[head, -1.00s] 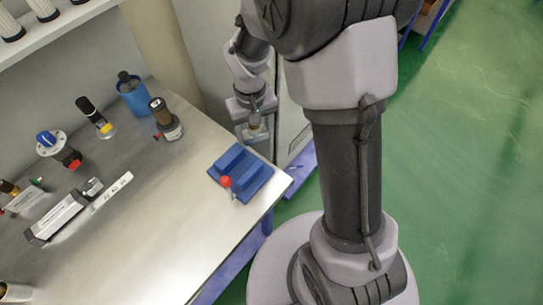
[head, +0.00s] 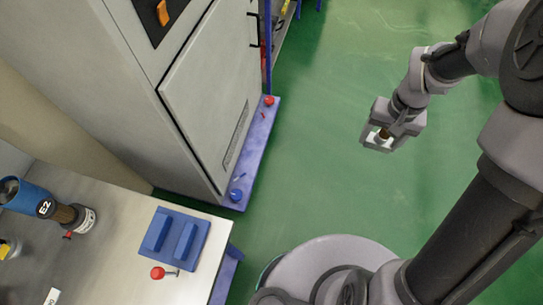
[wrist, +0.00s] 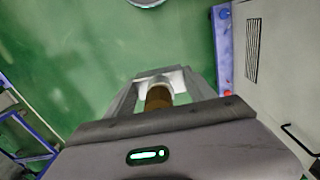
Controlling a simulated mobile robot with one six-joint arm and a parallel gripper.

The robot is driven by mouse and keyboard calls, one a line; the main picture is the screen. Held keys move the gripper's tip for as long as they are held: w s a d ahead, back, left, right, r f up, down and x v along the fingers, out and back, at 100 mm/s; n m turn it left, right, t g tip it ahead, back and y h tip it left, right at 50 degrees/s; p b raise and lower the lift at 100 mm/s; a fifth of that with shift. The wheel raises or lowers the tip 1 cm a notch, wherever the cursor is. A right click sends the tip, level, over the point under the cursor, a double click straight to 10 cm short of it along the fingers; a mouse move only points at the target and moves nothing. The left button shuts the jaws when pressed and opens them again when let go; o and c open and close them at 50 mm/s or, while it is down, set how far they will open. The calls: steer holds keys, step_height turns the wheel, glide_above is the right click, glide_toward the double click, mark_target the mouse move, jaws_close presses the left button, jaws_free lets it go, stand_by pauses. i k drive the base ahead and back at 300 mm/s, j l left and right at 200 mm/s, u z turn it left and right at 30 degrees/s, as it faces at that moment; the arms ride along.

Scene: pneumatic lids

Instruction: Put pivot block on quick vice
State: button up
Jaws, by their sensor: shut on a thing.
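The quick vice (head: 157,240) is a blue block with two raised jaws and a red-knobbed lever, on the right end of the bench in the head view. Its gap between the jaws looks empty. My gripper (head: 380,140) is over the green floor, well to the right of the vice. It is shut on a small part with a brown-gold cylinder and a pale end, which I take for the pivot block (wrist: 158,97). The part sits between both fingers in the wrist view. Its lower shape is partly hidden by my gripper.
The metal bench (head: 120,221) ends just right of the vice. A tall grey cabinet (head: 205,95) on a blue base stands behind it. A blue cylinder (head: 27,197) lies at the bench's left. The green floor (head: 315,150) around my gripper is clear.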

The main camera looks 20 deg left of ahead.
mark_target(173, 238)
steer(key=i+l+z, duration=0.25)
steer(key=z, duration=0.25)
steer(key=i+u, duration=0.15)
steer(key=u, duration=0.3)
steer(key=i+u, duration=0.15)
steer(key=u, duration=0.35)
steer(key=i+l+u, duration=0.15)
steer(key=u, duration=0.75)
steer(key=i+u, duration=0.15)
steer(key=u, duration=0.7)
steer(key=i+l+u, duration=0.1)
steer(key=u, duration=0.35)
steer(key=l+u, duration=0.1)
steer(key=u, duration=0.35)
steer(key=i+u, duration=0.15)
steer(key=i, duration=0.35)
